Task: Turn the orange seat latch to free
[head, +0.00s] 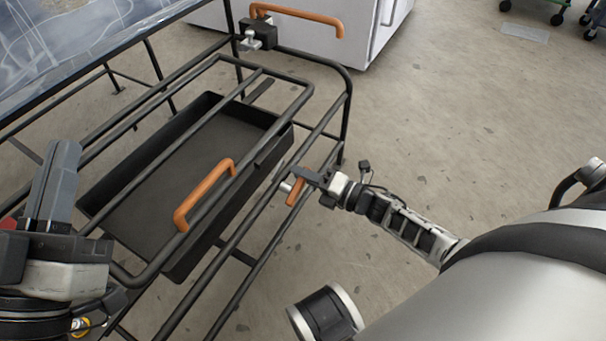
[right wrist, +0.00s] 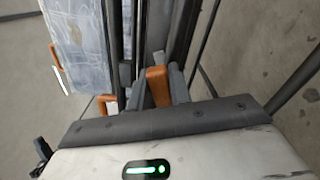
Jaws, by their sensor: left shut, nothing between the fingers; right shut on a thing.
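The orange seat latch (head: 296,192) is a small orange lever at the right side rail of a black tubular frame (head: 345,115). My right gripper (head: 304,180) is shut on it; the fingers hide part of the lever. In the right wrist view the latch's orange end (right wrist: 157,87) shows between the dark fingers. Its exact turn angle is hard to tell. My left gripper (head: 64,160) is shut and empty at the left edge of the head view, apart from the latch.
A black tray (head: 200,262) sits in the frame under the bars. An orange handle (head: 205,192) is on the near bars, and another orange handle (head: 300,16) is at the far corner. A white cabinet (head: 345,45) stands behind.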

